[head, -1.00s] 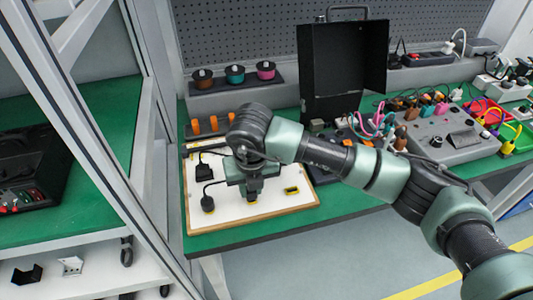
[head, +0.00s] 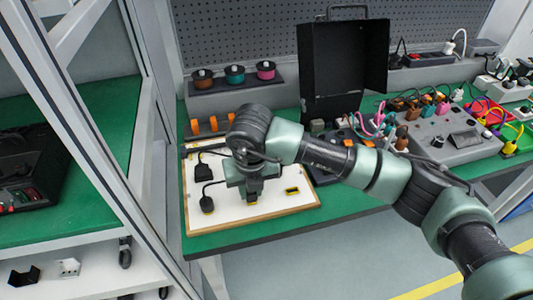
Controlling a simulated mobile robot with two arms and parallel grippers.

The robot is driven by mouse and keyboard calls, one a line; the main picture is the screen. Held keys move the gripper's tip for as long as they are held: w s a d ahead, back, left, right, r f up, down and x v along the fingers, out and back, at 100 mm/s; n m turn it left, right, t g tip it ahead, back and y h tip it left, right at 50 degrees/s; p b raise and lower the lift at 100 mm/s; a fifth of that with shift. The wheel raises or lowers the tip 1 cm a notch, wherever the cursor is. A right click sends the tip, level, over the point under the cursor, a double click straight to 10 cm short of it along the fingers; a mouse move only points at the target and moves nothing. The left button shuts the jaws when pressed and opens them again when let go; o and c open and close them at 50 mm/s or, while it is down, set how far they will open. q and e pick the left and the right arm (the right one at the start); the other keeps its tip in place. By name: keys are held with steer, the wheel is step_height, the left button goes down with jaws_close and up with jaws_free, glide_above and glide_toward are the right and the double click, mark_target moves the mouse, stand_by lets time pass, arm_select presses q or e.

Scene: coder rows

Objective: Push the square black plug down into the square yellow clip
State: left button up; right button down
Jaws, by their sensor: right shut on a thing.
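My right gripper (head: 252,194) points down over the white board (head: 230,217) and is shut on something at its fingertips. What it holds is mostly hidden by the fingers; a yellow clip (head: 251,203) shows just below them. A black plug (head: 207,204) with a cable stands on the board to the left, with a little yellow at its base. Another black plug (head: 203,172) lies further back on the board. A black and yellow clip (head: 292,190) sits empty-looking on the right. My left gripper is not in view.
The board lies on a green bench (head: 225,243). Behind it are orange pieces (head: 211,124) and a rack of spools (head: 235,75). An open black case (head: 343,70) stands at the back. A grey box with colored cables (head: 447,137) is on the right.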

steer(key=shift+f+b, duration=0.2)
steer(key=shift+b, duration=0.2)
steer(key=c, duration=1.1)
jaws_free()
